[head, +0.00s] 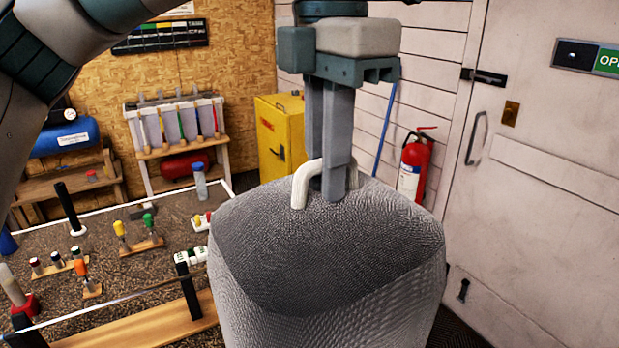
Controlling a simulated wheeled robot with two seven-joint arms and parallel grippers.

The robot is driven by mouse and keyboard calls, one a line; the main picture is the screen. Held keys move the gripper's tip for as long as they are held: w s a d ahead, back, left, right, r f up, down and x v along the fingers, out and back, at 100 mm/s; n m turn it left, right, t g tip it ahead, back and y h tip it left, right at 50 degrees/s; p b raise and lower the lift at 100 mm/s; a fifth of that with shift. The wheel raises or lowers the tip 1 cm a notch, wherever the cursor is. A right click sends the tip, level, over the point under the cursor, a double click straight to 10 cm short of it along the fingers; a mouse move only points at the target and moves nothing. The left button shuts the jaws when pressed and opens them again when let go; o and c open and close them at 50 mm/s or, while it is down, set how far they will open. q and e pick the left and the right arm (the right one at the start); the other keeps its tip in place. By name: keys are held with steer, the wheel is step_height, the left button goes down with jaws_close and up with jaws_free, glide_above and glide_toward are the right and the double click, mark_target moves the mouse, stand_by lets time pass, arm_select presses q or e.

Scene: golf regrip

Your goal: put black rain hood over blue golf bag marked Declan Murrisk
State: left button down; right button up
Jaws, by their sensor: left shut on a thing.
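A large dark grey to black textured hood (330,240) with a domed top and paler grey sides fills the lower middle of the head view. A white loop handle (301,187) stands on its top. My left gripper (331,185) points straight down and is shut on this handle. The hood hangs or stands upright below the gripper; its lower edge is out of frame, so I cannot tell what is under it. No blue golf bag and no name marking show. My right gripper is not in view.
A workbench (175,215) with small tools and a wooden rail (150,325) lies left of the hood. Behind stand a yellow cabinet (276,135), a tool rack (180,130) and a blue tank (65,137). A red fire extinguisher (414,165) and a white door (560,190) are at right.

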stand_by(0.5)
arm_select(q)
steer(key=shift+r+p, duration=1.65)
steer(key=shift+r, duration=0.9)
step_height(320, 180, down, 4)
steer(key=b, duration=0.3)
steer(key=shift+b, duration=0.4)
steer(key=shift+r, duration=0.1)
steer(key=shift+d, duration=0.1)
